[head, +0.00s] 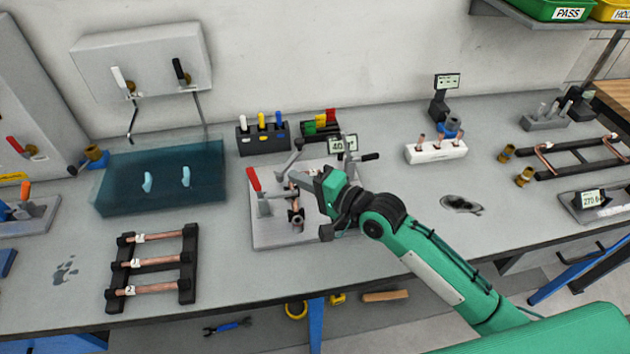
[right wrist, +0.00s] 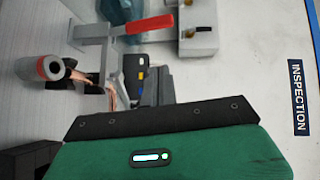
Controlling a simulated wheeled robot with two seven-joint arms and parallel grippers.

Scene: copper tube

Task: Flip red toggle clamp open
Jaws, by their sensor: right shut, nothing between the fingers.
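The red toggle clamp handle (head: 254,180) stands upright and leans a little on the left of a grey fixture plate (head: 262,236). In the right wrist view the red handle (right wrist: 150,24) shows at the top, pointing right from its grey bracket. A copper tube (head: 296,216) sits in the fixture beside the clamp. My right gripper (head: 297,178) is over the fixture, to the right of the red handle and apart from it. It is shut and empty; its fingers are partly hidden behind the wrist. My left gripper is not in view.
A teal tank (head: 160,180) stands left of the fixture, and a rack of copper tubes (head: 150,264) lies in front of it. Screwdriver holders (head: 262,140) stand behind the fixture. A white block (head: 436,152) is to the right. The table front near the fixture is clear.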

